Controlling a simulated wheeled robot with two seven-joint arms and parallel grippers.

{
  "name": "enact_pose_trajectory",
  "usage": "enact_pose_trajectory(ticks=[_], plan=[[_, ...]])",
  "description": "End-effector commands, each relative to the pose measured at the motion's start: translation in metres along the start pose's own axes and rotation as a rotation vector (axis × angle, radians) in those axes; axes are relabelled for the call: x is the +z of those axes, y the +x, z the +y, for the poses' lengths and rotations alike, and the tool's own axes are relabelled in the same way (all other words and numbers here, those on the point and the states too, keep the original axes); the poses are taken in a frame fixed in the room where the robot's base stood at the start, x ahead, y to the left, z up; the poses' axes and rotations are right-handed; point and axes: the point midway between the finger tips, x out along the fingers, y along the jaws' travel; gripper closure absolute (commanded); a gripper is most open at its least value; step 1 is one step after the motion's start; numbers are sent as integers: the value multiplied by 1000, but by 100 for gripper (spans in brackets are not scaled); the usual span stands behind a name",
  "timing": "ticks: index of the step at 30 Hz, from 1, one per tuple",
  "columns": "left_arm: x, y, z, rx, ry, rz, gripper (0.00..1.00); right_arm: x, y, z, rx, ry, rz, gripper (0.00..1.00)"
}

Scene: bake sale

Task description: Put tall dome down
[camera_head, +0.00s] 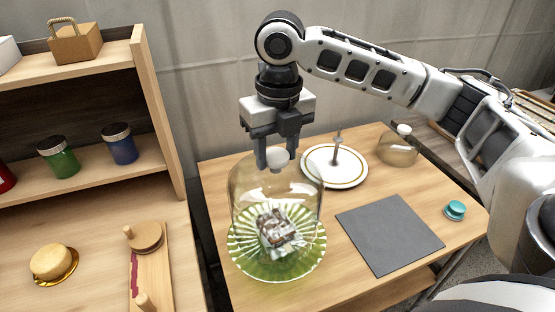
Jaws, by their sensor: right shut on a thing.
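The tall dome (304,192) is clear glass with a round white knob (278,159) on top. It looks upright over a green fluted plate (247,264) that holds a grey and white patterned item (280,231). I cannot tell whether the dome's rim touches the plate. My right gripper (276,162) points straight down from above and is shut on the knob. My left gripper is not in view.
On the same table (335,287) are a white gold-ringed plate with a centre post (318,176), a low glass dome (397,151), a dark grey mat (389,233) and a teal item (455,209). A shelf (160,110) with jars stands at left.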

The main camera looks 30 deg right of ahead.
Motion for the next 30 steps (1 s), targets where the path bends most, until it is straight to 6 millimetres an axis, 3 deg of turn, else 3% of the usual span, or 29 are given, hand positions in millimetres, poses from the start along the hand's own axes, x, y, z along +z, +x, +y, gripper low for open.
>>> enact_pose_trajectory(ticks=[6, 16, 17, 19, 30], plan=[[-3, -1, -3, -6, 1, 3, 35, -2, 24, -1, -1, 0, 1, 100], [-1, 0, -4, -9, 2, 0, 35, -2, 27, -1, -1, 0, 1, 100], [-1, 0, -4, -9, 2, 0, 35, -3, 28, -1, -1, 0, 2, 53], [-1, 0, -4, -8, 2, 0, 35, -3, 27, -1, -1, 0, 1, 34], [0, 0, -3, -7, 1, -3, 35, -2, 22, -1, 0, 0, 0, 34]])
